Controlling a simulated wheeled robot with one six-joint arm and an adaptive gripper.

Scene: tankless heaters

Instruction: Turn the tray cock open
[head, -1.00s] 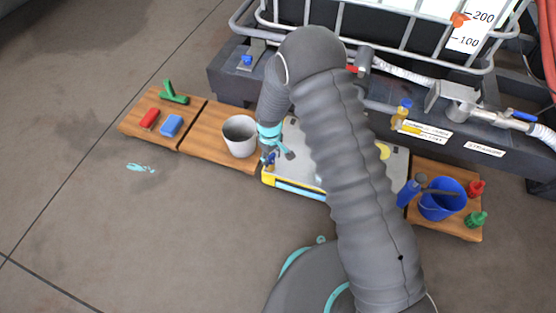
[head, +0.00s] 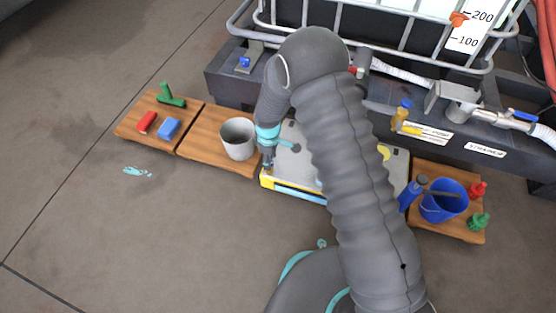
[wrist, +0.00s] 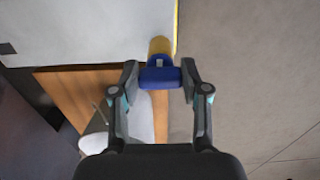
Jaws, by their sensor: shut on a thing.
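The tray cock has a blue handle (wrist: 160,78) on a brass-yellow body (wrist: 160,46) at the edge of the tray. The handle lies crosswise between my fingertips in the wrist view. My gripper (wrist: 160,73) is shut on it, one finger at each end. In the head view my gripper (head: 268,161) is at the tray's front left corner and mostly hides the cock. The pale grey tray (head: 290,172) has a yellow edge and also shows in the wrist view (wrist: 85,25). My arm covers much of its middle.
A whitish bucket (head: 238,140) stands on a wooden board just left of my gripper. A green, a red and a blue item (head: 168,128) lie farther left. A blue bucket (head: 443,203) stands right.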

